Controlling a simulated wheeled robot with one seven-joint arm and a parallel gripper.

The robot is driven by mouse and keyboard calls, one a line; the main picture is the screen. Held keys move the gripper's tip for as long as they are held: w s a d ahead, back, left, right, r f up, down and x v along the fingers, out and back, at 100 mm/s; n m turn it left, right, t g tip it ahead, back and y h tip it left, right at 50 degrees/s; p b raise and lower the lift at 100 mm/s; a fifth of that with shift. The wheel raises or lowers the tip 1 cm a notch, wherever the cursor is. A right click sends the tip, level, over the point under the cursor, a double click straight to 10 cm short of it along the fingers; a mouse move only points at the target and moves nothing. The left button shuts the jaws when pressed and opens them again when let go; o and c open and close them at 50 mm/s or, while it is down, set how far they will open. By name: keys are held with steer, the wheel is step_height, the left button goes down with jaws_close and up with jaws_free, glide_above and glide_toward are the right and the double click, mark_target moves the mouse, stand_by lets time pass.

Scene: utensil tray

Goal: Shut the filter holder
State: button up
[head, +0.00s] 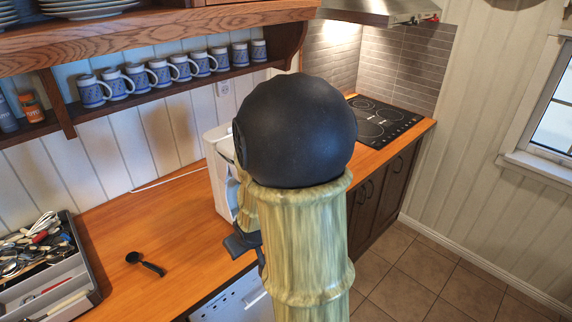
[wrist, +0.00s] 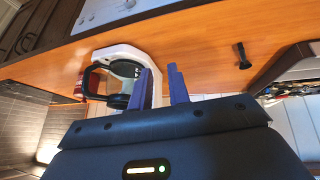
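The white coffee machine (head: 218,172) stands on the wooden counter, largely hidden behind my arm in the head view. The wrist view shows its rounded white body (wrist: 113,52) from above, with a dark round part (wrist: 125,69) and a black looped handle (wrist: 88,80). I cannot make out the filter holder for certain, nor how far out it stands. My gripper (wrist: 160,70) is open, its two blue fingers apart with nothing seen between them. The left finger overlaps the machine's white edge in the picture; contact cannot be told. My gripper is mostly hidden in the head view.
A black ladle (head: 145,263) lies on the counter (head: 190,258). A grey utensil tray (head: 85,280) stands at the left. Blue mugs (head: 160,72) line the shelf above. A black hob (head: 385,120) is at the back right. The counter between ladle and machine is clear.

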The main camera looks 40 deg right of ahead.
steer(key=w+d+r+t+p, duration=0.1)
steer(key=d+t, duration=0.2)
steer(key=d, duration=0.5)
steer(key=d+r+t+p, duration=0.1)
steer(key=d+t+p, duration=0.15)
steer(key=d, duration=0.45)
steer(key=s+d+r+t, duration=0.5)
steer(key=s+d+t, duration=0.1)
steer(key=s, duration=0.1)
steer(key=shift+s+m+p, duration=0.35)
steer(key=shift+m+p, duration=0.05)
steer(key=shift+p, duration=0.05)
steer(key=shift+w+r+t, duration=0.1)
steer(key=shift+w+t, duration=0.1)
steer(key=shift+t, duration=0.05)
steer(key=w+p, duration=0.7)
steer(key=w, duration=1)
steer(key=shift+d, duration=0.4)
